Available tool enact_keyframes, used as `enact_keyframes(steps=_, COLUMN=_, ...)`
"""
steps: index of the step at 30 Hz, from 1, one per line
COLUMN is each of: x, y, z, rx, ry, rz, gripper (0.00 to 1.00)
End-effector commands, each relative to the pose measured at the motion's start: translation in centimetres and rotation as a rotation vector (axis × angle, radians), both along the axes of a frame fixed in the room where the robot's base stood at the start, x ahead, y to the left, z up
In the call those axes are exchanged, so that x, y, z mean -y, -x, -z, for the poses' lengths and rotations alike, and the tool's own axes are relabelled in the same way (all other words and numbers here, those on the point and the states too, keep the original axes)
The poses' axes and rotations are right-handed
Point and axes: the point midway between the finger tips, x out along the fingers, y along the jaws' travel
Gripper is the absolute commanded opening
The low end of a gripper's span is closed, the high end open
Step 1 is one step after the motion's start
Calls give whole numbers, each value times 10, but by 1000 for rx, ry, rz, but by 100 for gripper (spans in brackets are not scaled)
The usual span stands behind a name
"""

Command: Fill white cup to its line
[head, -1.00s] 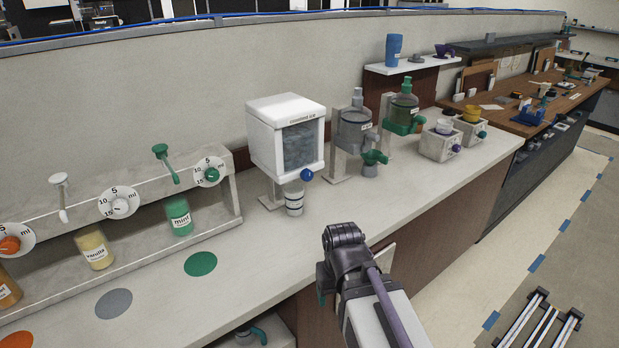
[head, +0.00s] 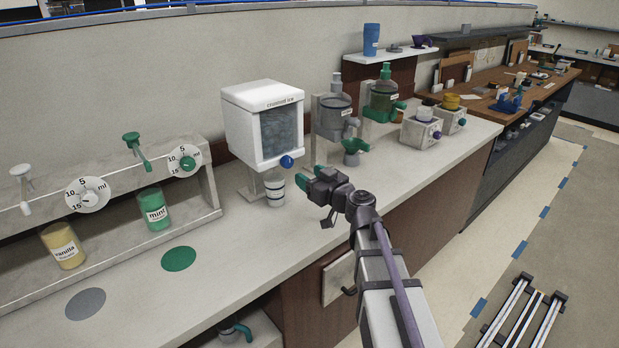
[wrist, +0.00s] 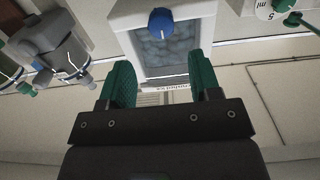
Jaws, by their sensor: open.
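A white cup (head: 275,190) with dark bands stands upright on the counter under the spout of the white crushed ice dispenser (head: 263,98). Its inside and fill level cannot be seen. The dispenser has a blue knob (head: 287,162) low on its front. My gripper (head: 305,183) is open and empty, with green fingertips, just right of the cup and in front of the dispenser. In the wrist view, the gripper (wrist: 160,85) points at the dispenser, which appears upside down, with the blue knob (wrist: 161,21) beyond the fingers. The cup does not show there.
Left stands a syrup rack with vanilla (head: 63,246) and mint (head: 155,209) bottles, and green (head: 179,258) and grey (head: 86,303) discs before it. Right of the ice are a grey-tapped dispenser (head: 333,115), a green-tapped dispenser (head: 383,98) and small machines (head: 421,130).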

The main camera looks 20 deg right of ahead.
Motion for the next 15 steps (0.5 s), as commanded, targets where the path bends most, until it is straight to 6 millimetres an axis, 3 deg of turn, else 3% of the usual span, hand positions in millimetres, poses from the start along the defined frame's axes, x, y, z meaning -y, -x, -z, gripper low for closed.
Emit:
enact_keyframes(steps=5, x=-4, y=-9, z=0, rx=-2, ry=-1, rz=-3, gripper=57)
enact_keyframes(steps=15, x=-25, y=-53, z=0, rx=-2, ry=-2, rz=-5, gripper=57)
